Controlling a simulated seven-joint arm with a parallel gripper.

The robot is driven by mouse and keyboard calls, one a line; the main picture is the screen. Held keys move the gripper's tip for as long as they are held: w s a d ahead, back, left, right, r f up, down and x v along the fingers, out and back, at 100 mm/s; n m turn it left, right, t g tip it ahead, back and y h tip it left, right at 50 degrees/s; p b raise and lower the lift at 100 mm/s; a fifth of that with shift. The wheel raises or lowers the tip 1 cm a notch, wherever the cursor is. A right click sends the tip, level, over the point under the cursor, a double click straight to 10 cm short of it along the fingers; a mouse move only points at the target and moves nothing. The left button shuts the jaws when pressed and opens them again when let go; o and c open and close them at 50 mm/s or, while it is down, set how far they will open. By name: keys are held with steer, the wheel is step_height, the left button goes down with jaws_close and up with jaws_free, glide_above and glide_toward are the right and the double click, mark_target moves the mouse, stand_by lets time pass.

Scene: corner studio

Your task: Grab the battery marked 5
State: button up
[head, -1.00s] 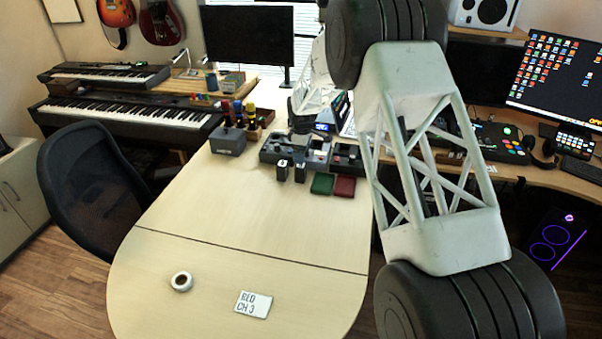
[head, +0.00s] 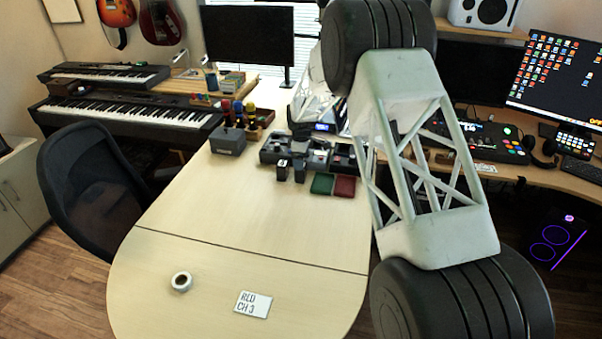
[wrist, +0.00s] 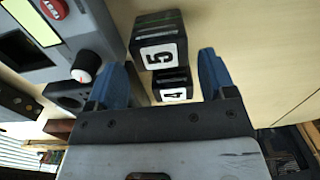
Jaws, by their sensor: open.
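In the wrist view, the battery marked 5 (wrist: 161,42) is a dark block with a white label, lying between and slightly beyond my fingertips. A second dark battery marked 4 (wrist: 173,92) sits close beside it, nearer my palm in the picture. My gripper (wrist: 161,65) is open, with one blue finger on each side and nothing held. In the head view, two small dark batteries (head: 282,170) (head: 300,172) stand on the table in front of the grey devices; their digits are too small to read there. My gripper is hard to make out above the devices.
Green (head: 321,184) and red (head: 344,187) squares lie right of the batteries. A white roll (head: 181,282) and a card reading RED CH 3 (head: 253,304) lie on the clear front table.

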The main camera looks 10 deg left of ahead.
mark_target(301, 172)
steer(key=shift+f, duration=2.6)
steer(key=c, duration=0.9)
